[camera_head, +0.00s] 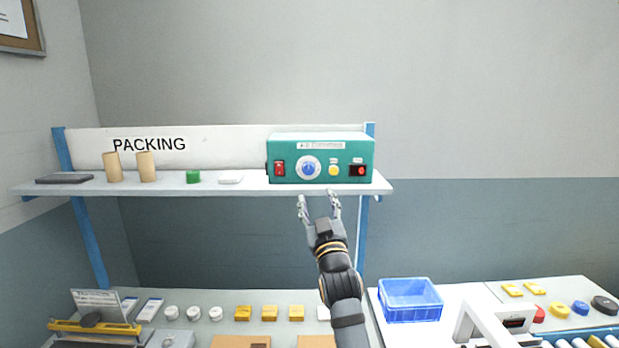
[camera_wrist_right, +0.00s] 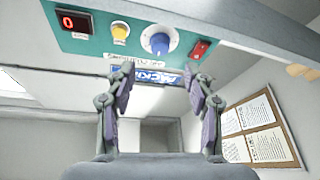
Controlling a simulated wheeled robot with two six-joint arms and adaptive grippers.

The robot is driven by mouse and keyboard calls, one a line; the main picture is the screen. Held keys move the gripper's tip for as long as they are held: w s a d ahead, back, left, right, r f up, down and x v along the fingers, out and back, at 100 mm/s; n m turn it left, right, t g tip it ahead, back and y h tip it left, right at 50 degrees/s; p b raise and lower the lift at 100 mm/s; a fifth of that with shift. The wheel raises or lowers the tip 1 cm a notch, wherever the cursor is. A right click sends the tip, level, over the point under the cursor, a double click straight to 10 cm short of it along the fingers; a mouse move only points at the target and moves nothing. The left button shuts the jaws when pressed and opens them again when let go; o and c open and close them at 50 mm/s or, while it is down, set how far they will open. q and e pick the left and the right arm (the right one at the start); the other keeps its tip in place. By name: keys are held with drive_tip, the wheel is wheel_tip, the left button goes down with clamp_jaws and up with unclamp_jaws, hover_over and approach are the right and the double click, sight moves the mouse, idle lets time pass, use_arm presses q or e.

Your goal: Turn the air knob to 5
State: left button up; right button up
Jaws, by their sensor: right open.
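The air knob (camera_head: 309,168) is a blue dial on a white round scale, on the front of a green control box (camera_head: 355,147) on the shelf. In the right wrist view the blue knob (camera_wrist_right: 159,43) shows upside down near the top, beyond the fingertips. The scale numbers are too small to read. My right gripper (camera_head: 319,197) is open and empty, just below the shelf edge and below the knob, apart from it; its two fingers (camera_wrist_right: 160,75) show spread in the wrist view. My left gripper is not in view.
A red switch (camera_head: 280,168) is left of the knob; a yellow button (camera_head: 333,170) and a red display (camera_head: 358,170), reading 0 in the wrist view, are right. A blue bin (camera_head: 410,300) stands below.

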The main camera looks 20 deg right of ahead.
sight(309, 170)
drive_tip(key=p+x, duration=0.1)
drive_tip(key=x, duration=0.1)
drive_tip(key=p+x, duration=0.1)
drive_tip(key=x, duration=0.2)
drive_tip(key=p+x, duration=0.1)
drive_tip(key=x, duration=0.2)
drive_tip(key=shift+w+r, duration=0.15)
drive_tip(key=shift+r, duration=0.2)
drive_tip(key=shift+w+a+r, duration=0.1)
drive_tip(key=shift+w+r, duration=0.25)
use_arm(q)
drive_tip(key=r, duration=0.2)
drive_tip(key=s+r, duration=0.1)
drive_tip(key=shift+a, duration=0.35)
